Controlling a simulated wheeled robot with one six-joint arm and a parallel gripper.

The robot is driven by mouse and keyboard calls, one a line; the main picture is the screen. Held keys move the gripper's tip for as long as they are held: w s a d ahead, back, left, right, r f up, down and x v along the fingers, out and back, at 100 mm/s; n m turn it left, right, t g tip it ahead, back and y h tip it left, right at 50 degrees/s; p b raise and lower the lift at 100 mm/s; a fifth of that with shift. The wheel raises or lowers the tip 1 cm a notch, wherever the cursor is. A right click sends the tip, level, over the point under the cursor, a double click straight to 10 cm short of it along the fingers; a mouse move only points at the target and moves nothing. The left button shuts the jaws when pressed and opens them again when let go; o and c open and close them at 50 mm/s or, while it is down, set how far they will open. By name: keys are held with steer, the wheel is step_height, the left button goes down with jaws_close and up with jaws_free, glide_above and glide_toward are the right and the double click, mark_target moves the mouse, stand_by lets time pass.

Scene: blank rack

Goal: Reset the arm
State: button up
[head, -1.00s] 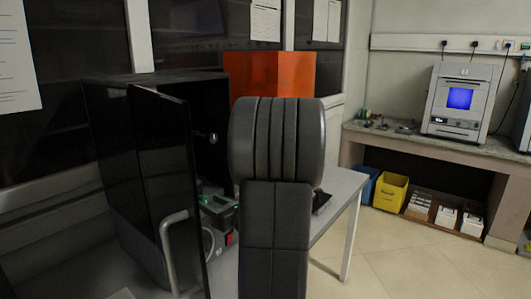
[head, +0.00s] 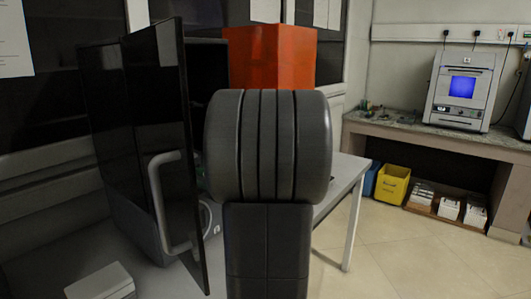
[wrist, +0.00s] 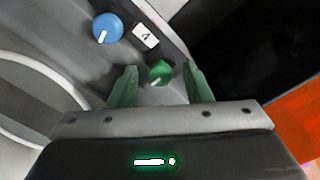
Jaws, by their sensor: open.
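My gripper (wrist: 160,88) shows in the wrist view with its two green fingers apart. A green knob (wrist: 160,72) with a pale pointer mark shows between the fingertips, on a grey panel; whether the fingers touch it I cannot tell. A blue knob (wrist: 107,28) with a white pointer and a white label reading 4 (wrist: 145,36) are on the same panel, beyond the fingers. In the head view my dark arm stands upright in the middle and hides my gripper.
A black cabinet (head: 140,130) with its handled door (head: 172,150) ajar stands left of my arm. An orange box (head: 272,57) is behind. A white block (head: 100,282) lies at the lower left. A bench (head: 430,137) with a machine (head: 462,90) is at right; open floor lies before it.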

steer(key=n+b, duration=0.2)
steer(key=n, duration=0.2)
steer(key=shift+f, duration=0.1)
steer(key=shift+n+b, duration=0.45)
steer(key=shift+n, duration=1.55)
